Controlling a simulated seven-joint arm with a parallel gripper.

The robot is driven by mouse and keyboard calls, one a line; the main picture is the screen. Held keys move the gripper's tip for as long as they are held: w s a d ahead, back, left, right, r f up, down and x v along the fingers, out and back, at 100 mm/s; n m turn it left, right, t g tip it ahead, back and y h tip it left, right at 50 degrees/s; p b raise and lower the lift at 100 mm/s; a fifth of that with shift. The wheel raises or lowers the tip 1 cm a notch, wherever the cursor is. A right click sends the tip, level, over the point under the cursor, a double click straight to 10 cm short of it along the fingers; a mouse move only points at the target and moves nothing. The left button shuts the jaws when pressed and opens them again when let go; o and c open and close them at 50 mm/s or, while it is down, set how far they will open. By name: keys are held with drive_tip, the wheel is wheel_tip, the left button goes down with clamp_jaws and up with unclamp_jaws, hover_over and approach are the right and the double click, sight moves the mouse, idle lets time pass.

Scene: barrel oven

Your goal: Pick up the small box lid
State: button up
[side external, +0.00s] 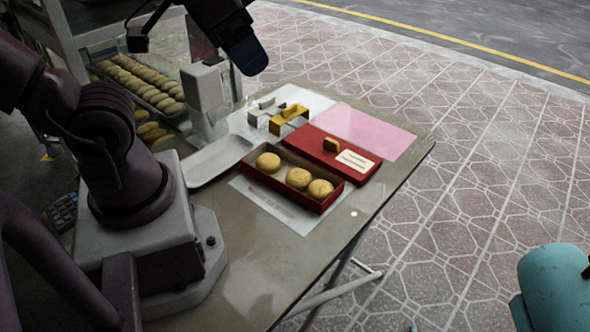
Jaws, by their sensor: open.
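A pink sheet (365,130) lies to the right. A white tray (217,160) is left of the box. Glass-fronted bun trays (135,80) stand at the back left. The front tabletop is clear.

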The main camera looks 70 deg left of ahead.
drive_tip(key=shift+c, duration=1.1)
drive_tip(key=m+g, duration=0.6)
drive_tip(key=m, duration=0.7)
approach(332, 140)
drive_tip(key=f, duration=1)
drive_tip(key=shift+s+f, duration=0.2)
